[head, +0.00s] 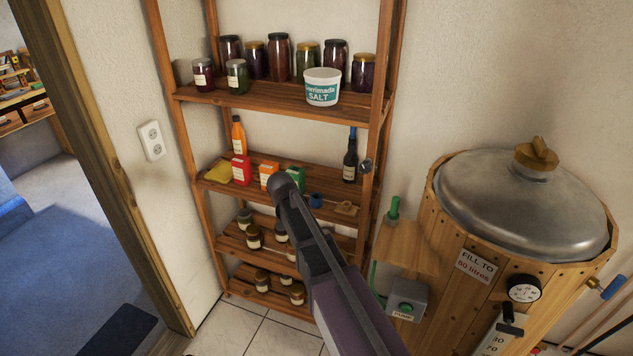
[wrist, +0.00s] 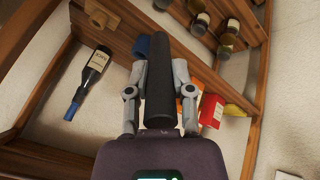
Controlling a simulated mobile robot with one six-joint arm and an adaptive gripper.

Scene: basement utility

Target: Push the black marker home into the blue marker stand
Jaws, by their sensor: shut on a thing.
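The black marker (wrist: 161,60) is a thick dark cylinder in the wrist view, held lengthwise between the two grey fingers of my gripper (wrist: 161,75). My gripper is shut on it. The blue marker stand (head: 315,200) is on the shelf with the boxes in the head view. It also shows in the wrist view (wrist: 141,46), just left of the marker's far end and partly hidden by it. I cannot tell whether the marker's tip is in the stand or only in front of it. In the head view my arm hides any clear sight of gripper and marker.
A wooden block (head: 346,208) sits right of the stand, and a dark bottle (head: 350,155) stands behind it. Red (head: 241,168), orange (head: 268,173) and green (head: 295,178) boxes stand left. Shelf uprights and the board above bound the space. A wooden boiler (head: 480,235) stands at right.

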